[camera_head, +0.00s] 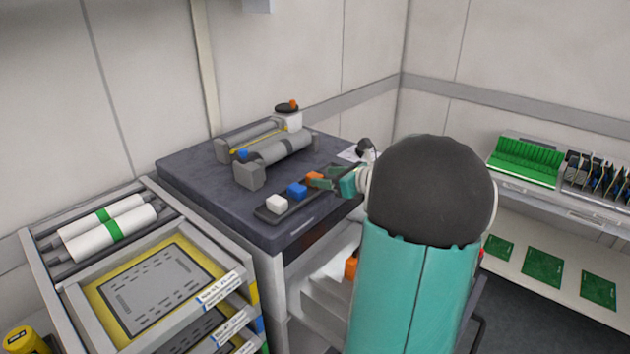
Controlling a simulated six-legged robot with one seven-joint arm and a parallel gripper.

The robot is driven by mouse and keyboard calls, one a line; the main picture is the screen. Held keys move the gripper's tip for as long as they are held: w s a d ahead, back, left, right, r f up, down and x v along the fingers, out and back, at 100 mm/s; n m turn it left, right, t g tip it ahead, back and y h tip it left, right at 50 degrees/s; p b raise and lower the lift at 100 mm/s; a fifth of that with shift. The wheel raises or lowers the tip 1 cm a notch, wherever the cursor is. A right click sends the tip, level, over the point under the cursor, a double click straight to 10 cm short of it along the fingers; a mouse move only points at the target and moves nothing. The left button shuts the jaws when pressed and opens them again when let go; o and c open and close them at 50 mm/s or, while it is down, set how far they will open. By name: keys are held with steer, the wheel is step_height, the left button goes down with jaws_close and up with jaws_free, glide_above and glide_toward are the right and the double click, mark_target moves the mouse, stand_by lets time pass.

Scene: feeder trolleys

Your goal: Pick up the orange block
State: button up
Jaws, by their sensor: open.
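The orange block (314,178) sits on a dark tray (264,214) near the front edge of the dark-topped trolley. A blue block (297,191) and a white block (277,204) stand to its left in a row on the same tray. My gripper (328,180), teal-green, is open at the right side of the orange block. Its fingertips overlap the block in this view, so I cannot tell whether they touch it or are around it. My large dark and teal arm link hides the area to the right.
Grey rollers (283,149) in a fixture lie behind the tray, with a white jar (290,120) at the back. A rack with yellow-framed stencils (160,285) stands at the left. Shelves with green boards (543,268) are at the right. Walls close off the back.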

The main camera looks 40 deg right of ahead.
mark_target(317, 176)
steer(key=x, duration=0.3)
steer(key=shift+w, duration=0.1)
steer(key=c, duration=1.1)
steer(key=shift+o, duration=0.2)
steer(key=shift+r, duration=0.1)
